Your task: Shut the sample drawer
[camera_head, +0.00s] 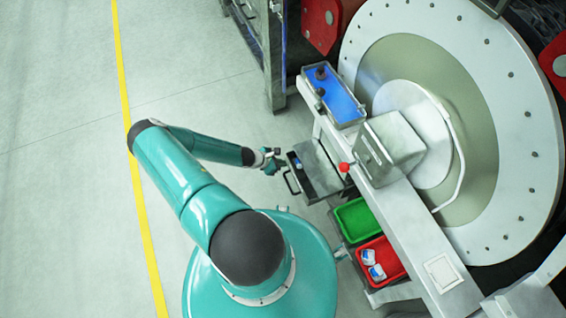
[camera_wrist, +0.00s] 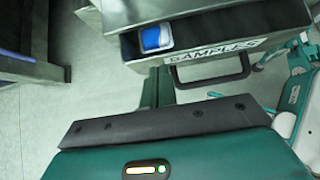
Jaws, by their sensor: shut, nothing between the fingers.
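The sample drawer (camera_head: 322,178) is pulled out from under the white bench, with its black loop handle facing my arm. In the wrist view, the grey drawer front (camera_wrist: 190,66) bears a SAMPLES label, and the handle (camera_wrist: 212,80) hangs below it. A blue-and-white item (camera_wrist: 156,38) lies inside the drawer. My gripper (camera_head: 276,161) is shut and empty, just off the drawer front, near its upper left corner in the head view. In the wrist view the fingers (camera_wrist: 157,84) sit left of the handle. Whether they touch the front is unclear.
A green bin (camera_head: 355,219) and a red bin (camera_head: 380,262) holding white-and-blue items stand below the drawer. A blue tray (camera_head: 333,95) and a red knob (camera_head: 344,167) are above. The large drum (camera_head: 480,110) is at right. Open floor lies left, marked by a yellow line (camera_head: 128,100).

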